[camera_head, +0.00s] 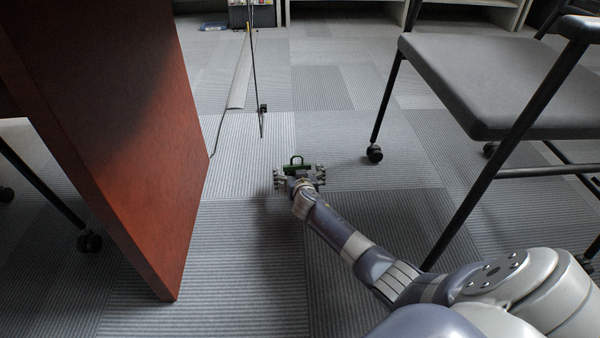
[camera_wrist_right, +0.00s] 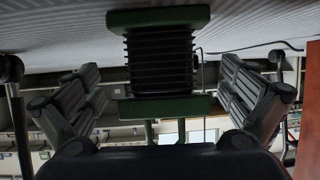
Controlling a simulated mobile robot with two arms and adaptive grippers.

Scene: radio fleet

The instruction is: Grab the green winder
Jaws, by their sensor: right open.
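The green winder (camera_head: 297,168) stands on the grey carpet just beyond my right gripper (camera_head: 300,178), partly hidden by it. A dark loop handle shows at its top. In the right wrist view, the winder (camera_wrist_right: 160,65) has a dark ribbed core between two green end plates. My right gripper (camera_wrist_right: 160,85) is open there, with one finger on each side of the winder and a visible gap on both sides. My left gripper is not in view.
A reddish wooden desk panel (camera_head: 120,130) rises on the left. A grey chair (camera_head: 490,80) with casters stands close on the right. A thin dark pole (camera_head: 254,80) and a cable are behind the winder. Shelves (camera_head: 350,12) line the back.

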